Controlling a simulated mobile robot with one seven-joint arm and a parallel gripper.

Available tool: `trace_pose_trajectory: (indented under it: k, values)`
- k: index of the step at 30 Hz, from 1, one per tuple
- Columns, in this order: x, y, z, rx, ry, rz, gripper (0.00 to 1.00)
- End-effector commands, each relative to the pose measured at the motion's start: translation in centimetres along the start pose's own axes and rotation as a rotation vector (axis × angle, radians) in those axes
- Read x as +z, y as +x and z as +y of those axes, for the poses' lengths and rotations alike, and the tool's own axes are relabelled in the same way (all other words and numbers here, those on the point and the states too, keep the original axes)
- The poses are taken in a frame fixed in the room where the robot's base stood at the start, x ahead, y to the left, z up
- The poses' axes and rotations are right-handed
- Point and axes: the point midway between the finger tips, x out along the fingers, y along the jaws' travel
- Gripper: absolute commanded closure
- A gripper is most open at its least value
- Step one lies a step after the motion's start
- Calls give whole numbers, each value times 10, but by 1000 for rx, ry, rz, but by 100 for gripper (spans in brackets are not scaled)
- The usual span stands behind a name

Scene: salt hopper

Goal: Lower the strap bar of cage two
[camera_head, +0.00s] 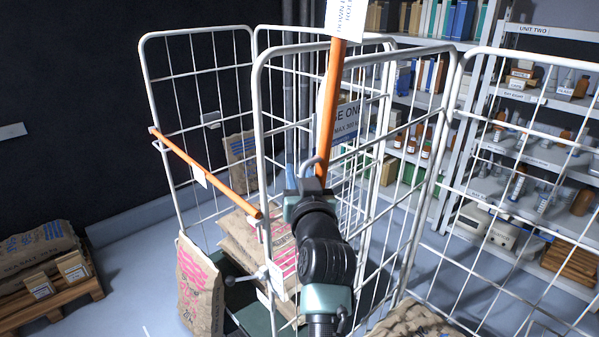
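An orange strap bar (333,95) stands steeply upright, tilted slightly right, at the front of the right-hand wire cage (398,250). I take this to be cage two, but no sign on it is readable. A white tag (345,17) is at the bar's upper part, cut off by the picture's top. My gripper (312,180) is at the bar's lower part, in front of the cage. My own wrist hides its fingers and the bar's lower end, so I cannot tell whether it grips the bar. A second orange bar (207,172) slopes across the left-hand cage (185,85).
A sign (345,122) reading partly "E ONE" and "MAX 300" shows behind the wire. Paper sacks (252,240) lie in the left cage; another sack (200,290) stands at its front. A pallet (50,308) with sacks is at far left. Shelves (540,100) stand behind right. Floor (130,270) is clear between pallet and cage.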

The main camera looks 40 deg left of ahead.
Motion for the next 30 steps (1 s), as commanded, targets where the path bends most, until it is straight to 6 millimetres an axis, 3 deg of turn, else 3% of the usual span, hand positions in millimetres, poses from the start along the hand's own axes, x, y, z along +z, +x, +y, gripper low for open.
trace_pose_trajectory:
  k: [1,6,30]
  values:
    - [0,0,0,0,0,0,73]
    - [0,0,0,0,0,0,100]
    - [0,0,0,0,0,-1,100]
